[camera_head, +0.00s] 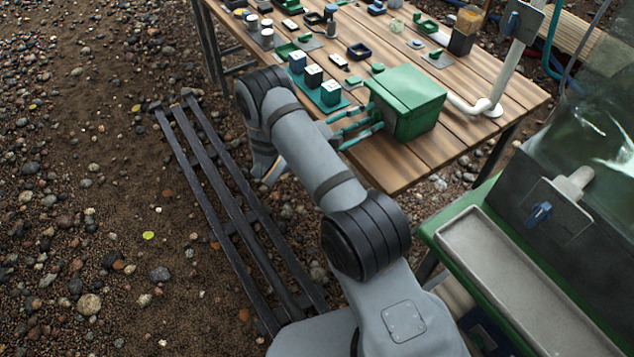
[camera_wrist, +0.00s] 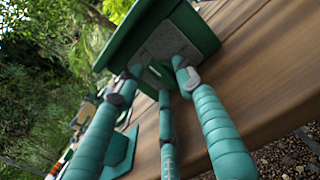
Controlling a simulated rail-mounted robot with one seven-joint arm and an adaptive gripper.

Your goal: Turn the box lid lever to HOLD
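The green box (camera_head: 405,110), with a slightly overhanging lid, stands at the near edge of the wooden table. My gripper (camera_head: 373,117) is at its left side, with long teal fingers pointing at the wall. In the wrist view the box (camera_wrist: 200,25) fills the top middle. A small green piece (camera_wrist: 157,74) juts from a grey patch on its wall, probably the lever; no HOLD mark is readable. My gripper's three fingers (camera_wrist: 157,77) are spread around this piece, tips close to the wall. I see no clear grip on it; whether a tip touches it is unclear.
Left of the box, a teal tray (camera_head: 331,101) holds several small blocks. Several small green, blue and black parts lie farther back on the table (camera_head: 470,85). A white pipe (camera_head: 513,70) rises at the right. A dark rail bench (camera_head: 215,180) stands on the gravel.

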